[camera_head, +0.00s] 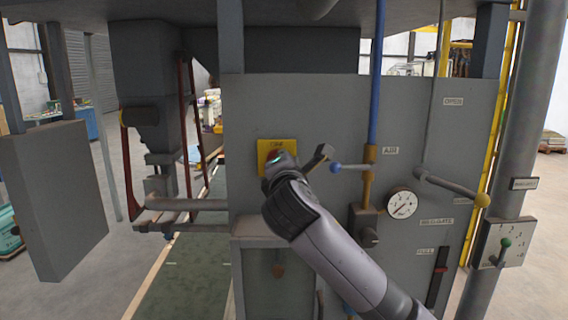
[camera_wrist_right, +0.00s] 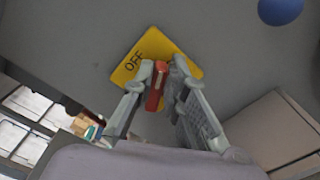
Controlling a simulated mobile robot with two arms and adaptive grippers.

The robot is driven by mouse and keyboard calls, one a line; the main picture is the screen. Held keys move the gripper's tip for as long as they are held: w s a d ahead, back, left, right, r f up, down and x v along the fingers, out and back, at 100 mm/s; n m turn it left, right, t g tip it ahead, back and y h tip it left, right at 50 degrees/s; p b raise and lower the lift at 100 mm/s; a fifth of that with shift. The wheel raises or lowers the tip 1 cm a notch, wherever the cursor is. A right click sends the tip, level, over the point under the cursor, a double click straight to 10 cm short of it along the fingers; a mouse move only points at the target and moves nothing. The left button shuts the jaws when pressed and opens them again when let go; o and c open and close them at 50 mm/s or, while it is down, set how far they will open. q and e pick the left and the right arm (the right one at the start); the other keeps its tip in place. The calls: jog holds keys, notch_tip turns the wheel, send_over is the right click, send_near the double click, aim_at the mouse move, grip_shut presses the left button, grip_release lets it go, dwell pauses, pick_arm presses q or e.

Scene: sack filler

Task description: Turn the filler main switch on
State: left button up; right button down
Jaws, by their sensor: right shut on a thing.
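The main switch is a red handle (camera_wrist_right: 155,88) on a yellow plate (camera_head: 265,147) fixed to the grey filler cabinet (camera_head: 300,105). In the right wrist view the yellow plate (camera_wrist_right: 128,70) reads OFF at its left corner. My right gripper (camera_wrist_right: 164,75) is at the plate, its two fingers on either side of the red handle and closed on it. In the head view my right gripper (camera_head: 274,160) and wrist cover most of the handle and the lower part of the plate. My left gripper is in neither view.
Right of the switch are a blue pipe (camera_head: 376,70), a blue-knobbed lever (camera_head: 350,168), a round gauge (camera_head: 401,204) and a yellow-knobbed lever (camera_head: 455,188). A grey panel (camera_head: 57,200) stands at left.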

jog(key=m, duration=0.2)
jog(key=f+m+b, duration=0.1)
jog(key=m, duration=0.2)
jog(key=shift+d+f+m, duration=0.1)
jog(key=shift+d+m, duration=0.05)
jog(key=shift+m, duration=0.15)
dwell(0.5)
jog(key=c, duration=1.6)
grip_release()
jog(key=s, duration=1.2)
